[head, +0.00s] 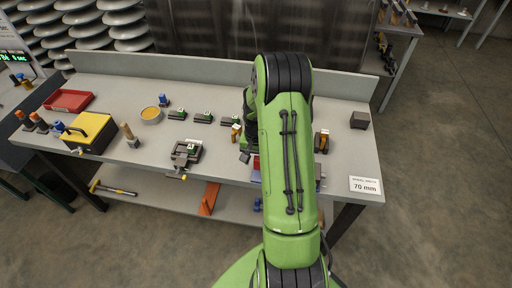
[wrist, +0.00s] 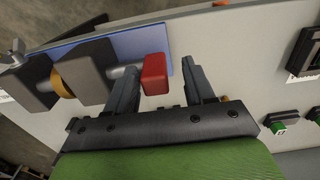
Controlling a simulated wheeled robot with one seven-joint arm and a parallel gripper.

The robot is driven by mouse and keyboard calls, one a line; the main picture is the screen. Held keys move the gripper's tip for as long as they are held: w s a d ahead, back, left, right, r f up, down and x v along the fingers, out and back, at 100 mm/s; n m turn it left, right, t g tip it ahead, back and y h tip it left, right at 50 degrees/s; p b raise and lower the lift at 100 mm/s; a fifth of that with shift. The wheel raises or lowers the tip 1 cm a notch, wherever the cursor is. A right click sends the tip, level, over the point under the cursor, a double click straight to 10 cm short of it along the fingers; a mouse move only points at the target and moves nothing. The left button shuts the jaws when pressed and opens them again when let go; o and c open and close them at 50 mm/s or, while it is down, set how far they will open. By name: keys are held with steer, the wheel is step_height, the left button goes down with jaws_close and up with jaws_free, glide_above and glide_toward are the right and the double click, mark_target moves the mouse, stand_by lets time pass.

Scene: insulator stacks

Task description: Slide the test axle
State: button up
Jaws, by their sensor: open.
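The test axle (wrist: 118,72) shows in the wrist view as a short grey rod with a red block (wrist: 155,75) at its right end. It runs through two dark grey supports (wrist: 83,73) on a blue base plate (wrist: 150,45), with an orange-yellow ring (wrist: 62,82) between the supports. My gripper (wrist: 161,80) is open, with one finger on each side of the red block. I cannot tell whether either finger touches it. In the head view my green arm hides most of this fixture; only a bit of red (head: 256,164) and blue show beside the arm.
On the grey bench (head: 225,88) stand a yellow box (head: 92,131), a red tray (head: 68,101), a round orange-filled dish (head: 151,115), a small vise (head: 186,152) and several green-marked blocks. A dark cube (head: 360,120) and a "70 mm" card (head: 365,186) are at right.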

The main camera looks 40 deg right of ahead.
step_height(320, 180, up, 14)
steer(key=p, duration=0.1)
steer(key=shift+r+p, duration=0.25)
steer(key=shift+p, duration=0.15)
